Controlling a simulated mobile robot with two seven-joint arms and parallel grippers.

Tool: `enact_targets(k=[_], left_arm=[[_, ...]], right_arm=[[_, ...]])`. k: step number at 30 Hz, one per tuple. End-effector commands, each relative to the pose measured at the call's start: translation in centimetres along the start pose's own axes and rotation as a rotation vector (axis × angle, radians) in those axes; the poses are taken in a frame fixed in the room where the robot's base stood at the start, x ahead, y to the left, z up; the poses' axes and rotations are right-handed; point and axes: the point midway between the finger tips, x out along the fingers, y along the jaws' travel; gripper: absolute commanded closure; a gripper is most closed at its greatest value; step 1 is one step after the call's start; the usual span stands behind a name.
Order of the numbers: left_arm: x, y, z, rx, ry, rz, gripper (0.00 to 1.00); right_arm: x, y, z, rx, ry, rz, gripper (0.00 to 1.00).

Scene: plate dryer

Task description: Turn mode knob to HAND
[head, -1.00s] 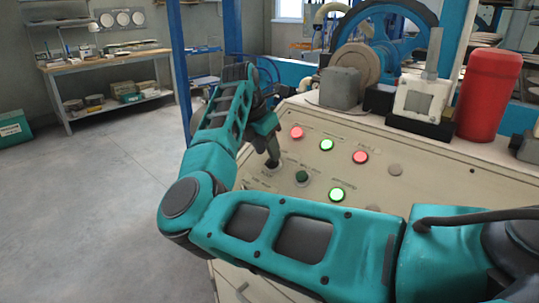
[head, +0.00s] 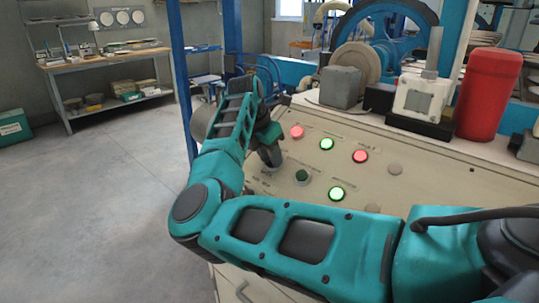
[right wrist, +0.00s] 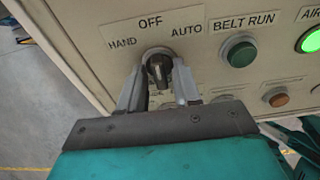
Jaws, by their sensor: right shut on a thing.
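The mode knob (right wrist: 158,68) is a dark grip on a round base on the panel, in the right wrist view. The label HAND is to its left, OFF above it and AUTO to its right. Its grip stands close to upright, roughly toward OFF; the exact pointer mark is hard to make out. My right gripper (right wrist: 157,82) is shut on the knob, one finger on each side. In the head view my right gripper (head: 269,155) reaches down to the panel's left end and largely hides the knob. My left gripper is not in view.
The sloped panel (head: 440,185) carries a green BELT RUN button (right wrist: 239,52) right of the knob, a lit green button (head: 336,194) and lit red ones (head: 360,156). A red cylinder (head: 487,95) stands behind. The floor at the left is clear.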

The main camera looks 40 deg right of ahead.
Motion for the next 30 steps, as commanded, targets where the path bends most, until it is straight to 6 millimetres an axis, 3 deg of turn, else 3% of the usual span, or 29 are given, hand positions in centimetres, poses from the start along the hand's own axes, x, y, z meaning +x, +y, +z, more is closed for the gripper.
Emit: enact_targets(k=[11, 30], left_arm=[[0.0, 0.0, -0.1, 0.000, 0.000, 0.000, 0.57], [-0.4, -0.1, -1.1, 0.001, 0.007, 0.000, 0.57]], right_arm=[[-0.1, 0.1, 0.0, -0.082, -0.001, -0.011, 0.98], [-0.2, 0.2, 0.0, -0.583, -0.001, -0.078, 0.98]])
